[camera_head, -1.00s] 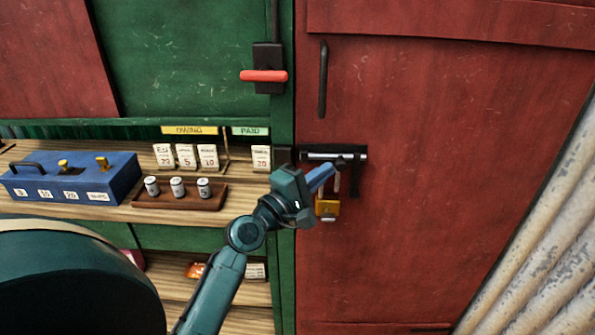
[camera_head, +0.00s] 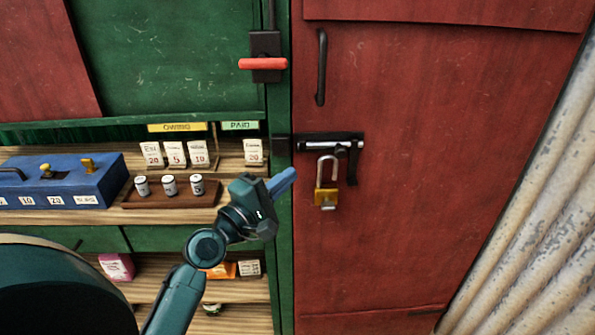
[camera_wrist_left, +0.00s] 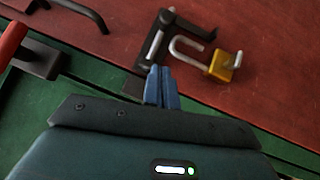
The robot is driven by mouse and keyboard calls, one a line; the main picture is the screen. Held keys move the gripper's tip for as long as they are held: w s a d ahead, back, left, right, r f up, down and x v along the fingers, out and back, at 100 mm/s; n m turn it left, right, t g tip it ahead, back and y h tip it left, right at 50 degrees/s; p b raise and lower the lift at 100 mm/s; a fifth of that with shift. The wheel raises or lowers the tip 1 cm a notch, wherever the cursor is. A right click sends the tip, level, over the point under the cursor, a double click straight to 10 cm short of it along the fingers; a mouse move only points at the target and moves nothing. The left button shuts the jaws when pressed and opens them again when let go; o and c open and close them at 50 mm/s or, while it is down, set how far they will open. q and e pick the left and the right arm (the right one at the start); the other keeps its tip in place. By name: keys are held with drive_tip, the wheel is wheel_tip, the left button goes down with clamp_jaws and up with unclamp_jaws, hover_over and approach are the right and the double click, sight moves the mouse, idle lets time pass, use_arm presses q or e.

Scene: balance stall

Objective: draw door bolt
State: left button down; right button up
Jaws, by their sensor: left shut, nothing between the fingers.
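The door bolt (camera_head: 320,144) is a silver bar in a black bracket on the red door (camera_head: 430,180), near its left edge. It also shows in the left wrist view (camera_wrist_left: 154,46). A brass padlock (camera_head: 325,198) with a silver shackle hangs just under the bolt. In the left wrist view the padlock (camera_wrist_left: 224,66) has its shackle seemingly open at one end. My left gripper (camera_head: 284,180) is shut and empty, below and left of the bolt and apart from it. Its blue fingers (camera_wrist_left: 161,86) are together. My right gripper is not seen.
A black door handle (camera_head: 321,68) is above the bolt. A red-handled latch (camera_head: 263,76) is on the green post. On the shelf at left are a blue box (camera_head: 62,180), a wooden tray with small weights (camera_head: 150,202) and price cards. Corrugated metal is at the right.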

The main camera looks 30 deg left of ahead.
use_arm(q)
drive_tip(key=b+v, duration=0.1)
drive_tip(key=v, duration=0.4)
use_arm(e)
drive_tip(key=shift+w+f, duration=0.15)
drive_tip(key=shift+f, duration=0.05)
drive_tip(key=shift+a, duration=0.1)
use_arm(q)
drive_tip(key=shift+d+f, duration=0.1)
drive_tip(key=shift+f, duration=0.05)
